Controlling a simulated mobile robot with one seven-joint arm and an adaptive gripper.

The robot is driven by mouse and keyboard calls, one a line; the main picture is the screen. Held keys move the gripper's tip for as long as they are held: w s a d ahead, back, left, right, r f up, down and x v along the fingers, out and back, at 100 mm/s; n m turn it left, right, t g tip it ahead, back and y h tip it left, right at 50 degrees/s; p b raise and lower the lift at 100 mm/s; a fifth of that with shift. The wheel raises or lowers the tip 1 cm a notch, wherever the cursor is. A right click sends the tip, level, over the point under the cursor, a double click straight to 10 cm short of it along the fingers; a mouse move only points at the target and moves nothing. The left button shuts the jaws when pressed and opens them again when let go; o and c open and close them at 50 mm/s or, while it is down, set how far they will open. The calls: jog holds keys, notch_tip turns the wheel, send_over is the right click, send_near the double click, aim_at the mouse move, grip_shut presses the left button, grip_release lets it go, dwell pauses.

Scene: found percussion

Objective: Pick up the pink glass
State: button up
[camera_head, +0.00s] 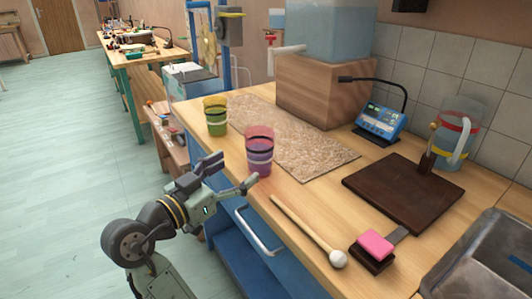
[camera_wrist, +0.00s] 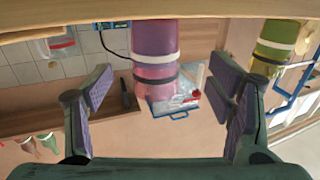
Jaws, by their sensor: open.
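The pink glass (camera_head: 260,150) is a translucent pink-purple tumbler with dark and white bands. It stands upright on the wooden counter near its front edge. My gripper (camera_head: 232,171) is open and empty, just in front of the glass and off the counter edge, with its fingers pointing toward it. In the wrist view, which looks upside down, the pink glass (camera_wrist: 155,50) appears between the two spread fingers of my gripper (camera_wrist: 164,92). The glass seems to be beyond the fingertips, with no contact visible.
A yellow-green glass (camera_head: 215,116) stands left of the pink one. A cork-like mat (camera_head: 295,140) lies behind them. A mallet (camera_head: 308,230), a pink block (camera_head: 375,244) and a dark board (camera_head: 405,190) lie to the right. A drawer handle (camera_head: 258,232) juts out below the counter.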

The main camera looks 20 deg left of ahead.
aim_at(251, 161)
jog(key=x, duration=0.3)
jog(key=p+x, duration=0.1)
jog(key=x, duration=0.1)
jog(key=p+x, duration=0.1)
jog(key=x, duration=0.1)
jog(key=shift+w+d+r, duration=0.1)
jog(key=shift+d, duration=0.3)
jog(key=shift+w+d, duration=0.1)
jog(key=shift+w, duration=0.3)
jog(key=shift+c, duration=0.6)
jog(key=c, duration=1.5)
